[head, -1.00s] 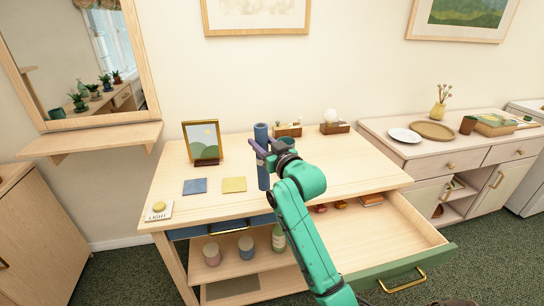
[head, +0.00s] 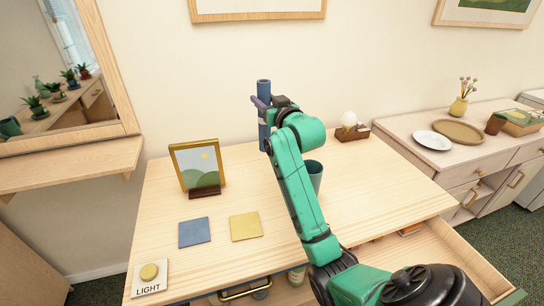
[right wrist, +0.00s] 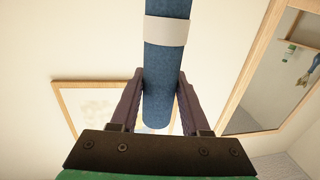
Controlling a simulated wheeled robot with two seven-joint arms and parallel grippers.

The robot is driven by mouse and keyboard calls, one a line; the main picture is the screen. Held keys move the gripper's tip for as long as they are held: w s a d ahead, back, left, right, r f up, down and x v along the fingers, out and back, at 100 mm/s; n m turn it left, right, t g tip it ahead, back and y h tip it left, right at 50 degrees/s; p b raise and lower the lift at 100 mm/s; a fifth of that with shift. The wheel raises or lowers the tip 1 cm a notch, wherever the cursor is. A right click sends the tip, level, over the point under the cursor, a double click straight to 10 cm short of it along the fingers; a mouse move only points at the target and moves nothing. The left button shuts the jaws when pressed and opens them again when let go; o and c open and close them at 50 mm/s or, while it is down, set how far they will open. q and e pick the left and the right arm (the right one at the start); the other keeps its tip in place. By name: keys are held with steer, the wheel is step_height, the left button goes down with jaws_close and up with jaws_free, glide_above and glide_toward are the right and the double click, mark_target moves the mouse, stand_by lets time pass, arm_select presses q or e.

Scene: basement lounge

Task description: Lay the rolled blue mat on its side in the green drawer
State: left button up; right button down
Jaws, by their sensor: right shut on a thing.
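The rolled blue mat (head: 264,130) is upright above the back of the wooden table. My left gripper is not in view.
On the table (head: 390,190) stand a framed picture (head: 198,165), a green cup (head: 316,180) beside my arm, a wooden box with a white ball (head: 349,120), blue (head: 194,232) and yellow (head: 246,226) squares and a light button (head: 149,273). The table's right part is clear.

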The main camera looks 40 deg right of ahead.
glide_above(265, 147)
step_height(265, 147, down, 6)
steer(key=f, duration=0.3)
steer(key=w+f, duration=0.1)
steer(key=f, duration=0.2)
steer(key=d+f, duration=0.1)
steer(key=f, duration=0.2)
steer(key=shift+w+p, duration=0.15)
steer(key=shift+p, duration=0.25)
steer(key=shift+f, duration=0.35)
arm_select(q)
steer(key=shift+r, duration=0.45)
arm_select(e)
steer(key=shift+w+f, duration=0.1)
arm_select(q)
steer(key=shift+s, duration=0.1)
arm_select(e)
steer(key=shift+c, duration=1.9)
jaws_free()
arm_select(q)
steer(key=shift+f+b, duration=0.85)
steer(key=shift+b, duration=0.05)
arm_select(e)
steer(key=s+a, duration=0.2)
steer(key=s, duration=1)
